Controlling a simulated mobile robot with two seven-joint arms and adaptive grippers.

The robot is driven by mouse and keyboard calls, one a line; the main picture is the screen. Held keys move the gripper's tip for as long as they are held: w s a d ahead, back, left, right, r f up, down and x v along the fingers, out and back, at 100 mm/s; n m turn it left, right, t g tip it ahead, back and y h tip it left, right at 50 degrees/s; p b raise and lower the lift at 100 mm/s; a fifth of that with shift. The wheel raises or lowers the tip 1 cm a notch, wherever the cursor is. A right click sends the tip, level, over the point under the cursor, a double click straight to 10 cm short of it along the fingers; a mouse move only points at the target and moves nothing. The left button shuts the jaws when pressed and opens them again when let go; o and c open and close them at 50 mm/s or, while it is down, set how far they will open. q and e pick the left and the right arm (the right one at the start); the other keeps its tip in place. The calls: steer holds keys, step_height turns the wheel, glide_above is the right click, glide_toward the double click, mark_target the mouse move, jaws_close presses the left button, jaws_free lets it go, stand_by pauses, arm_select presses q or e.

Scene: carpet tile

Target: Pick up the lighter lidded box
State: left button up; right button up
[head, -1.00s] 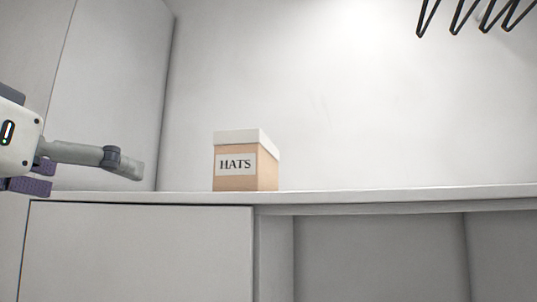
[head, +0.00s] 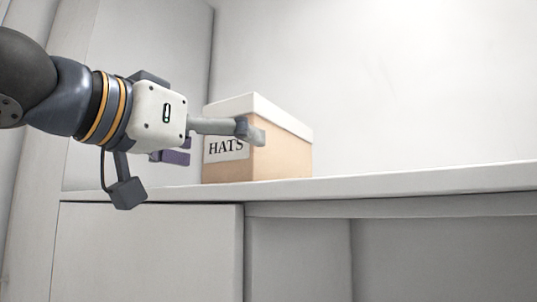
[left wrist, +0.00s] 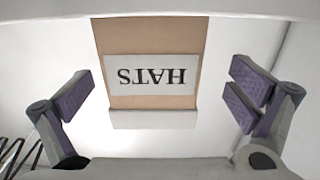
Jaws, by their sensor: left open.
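One lidded box (head: 283,152) stands upright on the shelf, tan with a white lid and a label reading HATS. My left gripper (head: 222,140) is in front of its left part in the head view and partly covers the label and front edge. In the left wrist view the box (left wrist: 150,95) appears upside down, between the two spread fingers of my left gripper (left wrist: 165,98), with a gap on each side. The gripper is open and empty. My right gripper is not in view. No second box shows.
The white shelf (head: 400,184) runs across the view, with clear room to the right of the box. A cabinet panel (head: 150,255) is below on the left. A tall panel stands behind on the left, and a plain wall is at the back.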

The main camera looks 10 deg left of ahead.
mark_target(286, 154)
arm_select(q)
steer(key=x, duration=0.6)
steer(key=shift+s+d, duration=0.1)
steer(key=shift+d, duration=0.25)
steer(key=shift+s+a+r, duration=0.1)
steer(key=c, duration=1.5)
